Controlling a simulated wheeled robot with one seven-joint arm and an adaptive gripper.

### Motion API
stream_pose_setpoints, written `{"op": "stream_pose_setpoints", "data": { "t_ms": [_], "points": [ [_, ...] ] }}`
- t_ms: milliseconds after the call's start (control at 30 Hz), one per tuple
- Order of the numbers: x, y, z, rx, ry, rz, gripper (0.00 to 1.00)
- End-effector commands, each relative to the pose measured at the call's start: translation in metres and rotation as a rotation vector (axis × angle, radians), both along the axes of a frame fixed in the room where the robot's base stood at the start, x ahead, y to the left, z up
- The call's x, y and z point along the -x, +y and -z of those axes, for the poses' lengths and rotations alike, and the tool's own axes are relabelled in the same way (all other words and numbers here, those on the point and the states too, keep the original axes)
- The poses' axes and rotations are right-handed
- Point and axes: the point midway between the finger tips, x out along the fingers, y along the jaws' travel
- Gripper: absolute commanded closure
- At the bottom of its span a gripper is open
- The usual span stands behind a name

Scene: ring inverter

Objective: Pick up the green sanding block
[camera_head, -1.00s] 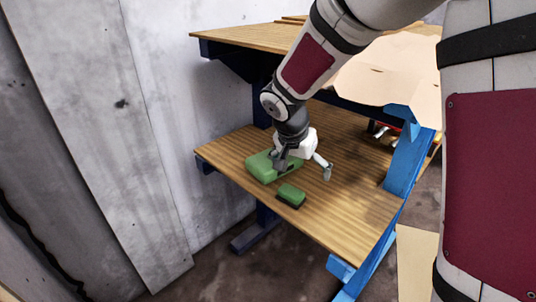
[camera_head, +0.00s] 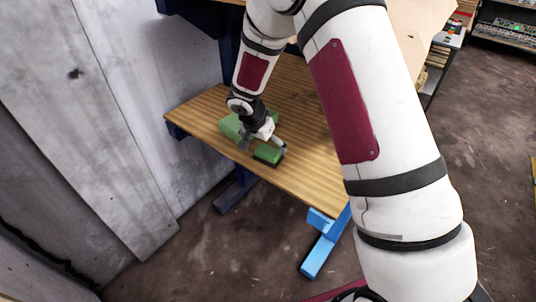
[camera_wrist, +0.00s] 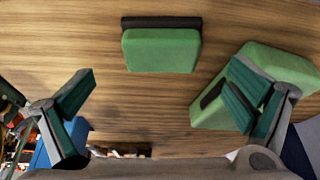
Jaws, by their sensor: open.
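The green sanding block (camera_head: 268,153), a small green block with a dark layer along one side, lies on the wooden shelf. In the wrist view the sanding block (camera_wrist: 160,51) is at the top, left of centre, fully visible. My gripper (camera_head: 263,144) is above the shelf beside the block, fingers pointing down. In the wrist view my gripper (camera_wrist: 158,98) is open and empty, its two fingers wide apart. The block lies ahead of the gap between them, apart from both fingers.
A larger green case (camera_head: 230,126) with a dark handle lies close to the block. In the wrist view my right finger partly covers the case (camera_wrist: 208,115); contact is unclear. The wooden shelf (camera_head: 298,183) is bare toward its front edge. A concrete wall (camera_head: 110,110) stands left.

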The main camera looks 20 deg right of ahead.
Motion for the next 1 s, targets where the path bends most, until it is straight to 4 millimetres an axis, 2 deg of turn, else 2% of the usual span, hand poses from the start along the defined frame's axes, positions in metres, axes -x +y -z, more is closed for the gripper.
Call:
{"op": "stream_pose_setpoints", "data": {
  "t_ms": [167, 400, 533, 767, 1000],
  "points": [
    [-0.003, -0.004, 0.013, 0.000, 0.002, 0.001, 0.02],
    [-0.011, -0.010, 0.042, 0.000, 0.002, 0.001, 0.02],
    [-0.014, -0.012, 0.049, 0.000, 0.000, 0.000, 0.02],
    [-0.014, -0.012, 0.049, 0.000, 0.000, 0.000, 0.02],
    [-0.014, -0.012, 0.049, 0.000, 0.000, 0.000, 0.56]
  ]
}}
